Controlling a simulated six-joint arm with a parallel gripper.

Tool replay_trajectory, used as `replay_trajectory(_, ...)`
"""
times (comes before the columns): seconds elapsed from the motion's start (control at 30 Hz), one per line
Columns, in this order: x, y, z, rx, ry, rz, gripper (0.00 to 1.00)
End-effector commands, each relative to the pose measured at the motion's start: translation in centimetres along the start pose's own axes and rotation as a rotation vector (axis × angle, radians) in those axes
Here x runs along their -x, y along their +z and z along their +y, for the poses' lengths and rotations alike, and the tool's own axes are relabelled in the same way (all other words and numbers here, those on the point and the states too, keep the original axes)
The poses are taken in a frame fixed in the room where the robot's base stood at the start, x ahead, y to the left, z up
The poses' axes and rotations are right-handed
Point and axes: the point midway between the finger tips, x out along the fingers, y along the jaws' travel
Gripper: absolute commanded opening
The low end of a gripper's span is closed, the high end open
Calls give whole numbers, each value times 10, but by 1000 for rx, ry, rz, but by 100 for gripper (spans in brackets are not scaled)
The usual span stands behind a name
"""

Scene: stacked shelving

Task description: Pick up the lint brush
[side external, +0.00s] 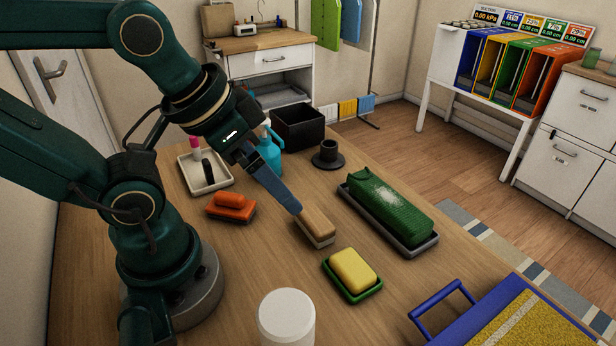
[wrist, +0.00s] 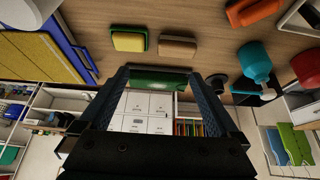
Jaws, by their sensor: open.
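A tan, wood-coloured block-shaped brush with a paler underside (side external: 315,226) lies on the table; I take it for the lint brush. It also shows in the wrist view (wrist: 177,48). An orange-handled brush-like tool (side external: 232,206) lies to its left.
A green knitted bundle with white fuzz (side external: 390,205) lies in a grey tray to the right. A yellow sponge (side external: 353,268) sits in a green dish in front. A teal bottle (side external: 268,150), a black bin (side external: 299,127) and a black round stand (side external: 327,156) stand behind.

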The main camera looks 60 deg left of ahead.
Motion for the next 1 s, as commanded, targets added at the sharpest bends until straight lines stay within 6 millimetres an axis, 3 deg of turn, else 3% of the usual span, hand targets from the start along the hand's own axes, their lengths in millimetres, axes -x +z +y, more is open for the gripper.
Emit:
replay_trajectory(0.23,0,-1,0,-87,-2,3,98)
replay_trajectory(0.4,-4,-9,-10,-417,-36,-13,98)
replay_trajectory(0.57,-23,-13,-46,-721,-78,-164,98)
replay_trajectory(0.7,-44,-2,-91,-906,-38,-347,98)
replay_trajectory(0.83,-59,20,-127,-954,49,-478,98)
replay_trajectory(1.0,-69,48,-152,-847,129,-564,98)
